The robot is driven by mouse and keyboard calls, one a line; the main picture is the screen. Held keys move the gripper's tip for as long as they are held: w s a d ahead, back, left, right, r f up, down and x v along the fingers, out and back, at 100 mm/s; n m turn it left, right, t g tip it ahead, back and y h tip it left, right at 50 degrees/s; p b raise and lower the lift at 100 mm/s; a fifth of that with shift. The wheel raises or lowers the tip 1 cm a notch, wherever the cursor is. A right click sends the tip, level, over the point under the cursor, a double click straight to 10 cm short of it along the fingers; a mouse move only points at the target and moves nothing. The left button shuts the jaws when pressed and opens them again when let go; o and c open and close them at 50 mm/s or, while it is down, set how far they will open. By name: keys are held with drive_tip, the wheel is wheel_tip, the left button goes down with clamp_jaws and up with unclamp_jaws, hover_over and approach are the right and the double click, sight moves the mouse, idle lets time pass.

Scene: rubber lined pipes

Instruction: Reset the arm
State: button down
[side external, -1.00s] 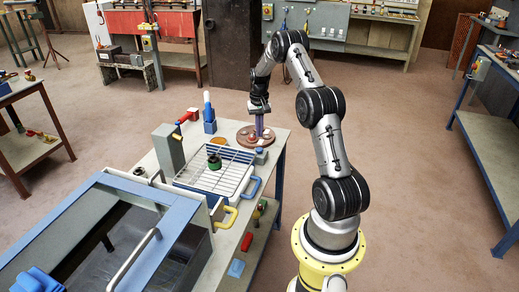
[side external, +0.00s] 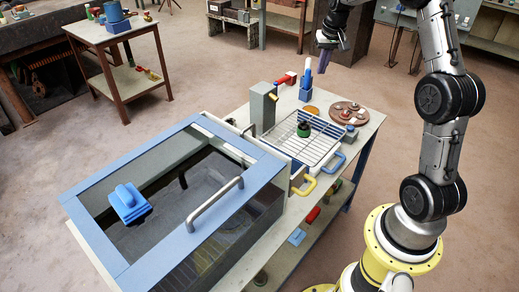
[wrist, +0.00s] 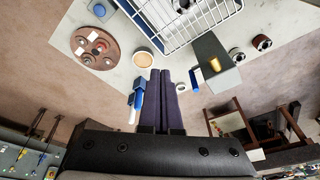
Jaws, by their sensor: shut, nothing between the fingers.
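My gripper (side external: 329,42) is raised in the air above the far end of the workbench, clear of everything on it. Its two dark purple fingers (wrist: 160,88) are together and empty in the wrist view. A round brown board (side external: 347,113) with several small round parts on it lies on the bench below. The board also shows at the left in the wrist view (wrist: 78,40).
A blue holder with a white and blue bottle (side external: 307,80) stands upright near the bench's far edge. A grey upright box (side external: 262,108) stands left of the rack. A large glass-topped cabinet (side external: 180,190) fills the front left. The air around my gripper is open.

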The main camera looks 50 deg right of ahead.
drive_tip(key=s+a+r+n+t, duration=0.1)
drive_tip(key=s+a+r+n, duration=0.15)
drive_tip(key=a+r, duration=0.4)
drive_tip(key=s+a+r+n+t, duration=0.1)
drive_tip(key=s+a+r, duration=0.25)
drive_tip(key=a, duration=0.55)
drive_tip(key=s+a+r+n+t, duration=0.15)
drive_tip(key=s+a+r, duration=0.25)
drive_tip(key=a, duration=0.4)
drive_tip(key=s+a+f+n+y, duration=0.1)
drive_tip(key=s+a+f, duration=0.2)
drive_tip(key=s, duration=0.5)
drive_tip(key=s+a+f+n, duration=0.2)
drive_tip(key=s+a+f, duration=0.2)
drive_tip(key=s, duration=0.3)
drive_tip(key=shift+s+a+f+n+y, duration=0.15)
drive_tip(key=shift+s+f+n+y, duration=0.15)
drive_tip(key=shift+s+y, duration=0.1)
